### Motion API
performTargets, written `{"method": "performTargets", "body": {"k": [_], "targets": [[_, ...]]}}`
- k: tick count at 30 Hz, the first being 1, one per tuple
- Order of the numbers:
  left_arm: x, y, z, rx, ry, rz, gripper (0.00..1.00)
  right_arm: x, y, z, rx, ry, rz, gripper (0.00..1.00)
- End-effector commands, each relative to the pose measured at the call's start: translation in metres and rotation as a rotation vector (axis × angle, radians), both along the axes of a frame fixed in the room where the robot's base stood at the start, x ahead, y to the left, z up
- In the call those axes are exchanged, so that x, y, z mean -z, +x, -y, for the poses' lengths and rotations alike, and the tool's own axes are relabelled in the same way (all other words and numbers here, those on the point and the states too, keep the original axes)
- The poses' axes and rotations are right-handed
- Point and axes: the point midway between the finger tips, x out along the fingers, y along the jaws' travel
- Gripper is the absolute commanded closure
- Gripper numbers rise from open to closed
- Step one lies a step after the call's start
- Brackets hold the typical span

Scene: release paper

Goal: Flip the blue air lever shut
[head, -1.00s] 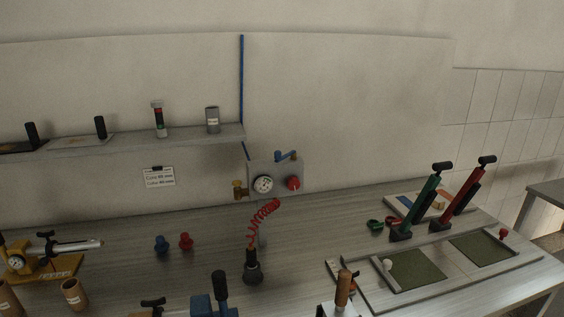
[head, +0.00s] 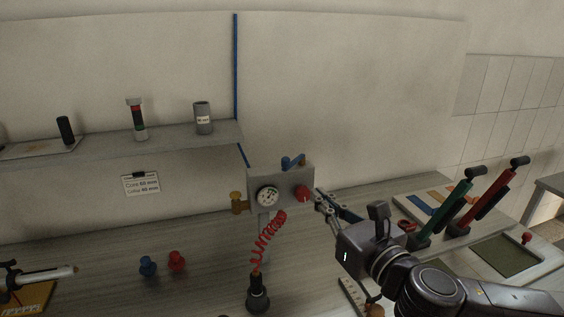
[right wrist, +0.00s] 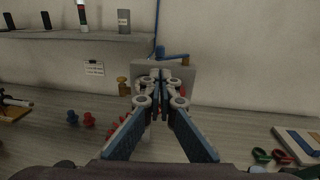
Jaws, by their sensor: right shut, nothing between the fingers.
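The blue air lever (head: 293,161) sits on top of the grey air unit (head: 255,184) on the wall side of the bench. It lies slanted, its raised end toward the right; it also shows in the right wrist view (right wrist: 172,57). The unit carries a round gauge (head: 268,196), a red knob (head: 303,193) and a brass fitting (head: 237,202). My right gripper (head: 320,196) is shut and empty, just right of the red knob and below the lever. In the right wrist view its fingertips (right wrist: 160,77) cover the middle of the unit.
A red coiled hose (head: 266,244) hangs below the unit to a black nozzle (head: 258,294). A shelf (head: 100,147) holds small cylinders at left. Green (head: 450,205) and red (head: 492,197) lever presses stand at right. The wall above the lever is clear.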

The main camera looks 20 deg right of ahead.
Motion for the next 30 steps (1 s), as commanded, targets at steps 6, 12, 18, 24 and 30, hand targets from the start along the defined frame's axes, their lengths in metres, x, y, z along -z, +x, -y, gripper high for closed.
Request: {"method": "performTargets", "body": {"k": [6, 12, 18, 24, 30], "targets": [[0.014, -0.035, -0.002, -0.001, 0.004, -0.046, 0.59, 0.002, 0.019, -0.003, 0.0, 0.0, 0.004, 1.0], [0.0, -0.071, -0.003, 0.002, 0.006, -0.097, 0.59, -0.003, 0.059, -0.009, 0.0, 0.001, 0.001, 1.0], [-0.012, -0.043, 0.0, 0.003, 0.003, -0.057, 0.59, -0.002, 0.098, -0.016, -0.001, 0.002, 0.0, 1.0], [-0.023, -0.019, 0.002, 0.003, -0.002, -0.023, 0.59, -0.001, 0.125, -0.019, 0.001, 0.0, 0.0, 1.0], [-0.025, -0.033, 0.001, 0.003, 0.001, -0.043, 0.59, 0.001, 0.137, -0.021, 0.0, -0.001, 0.0, 1.0]]}}
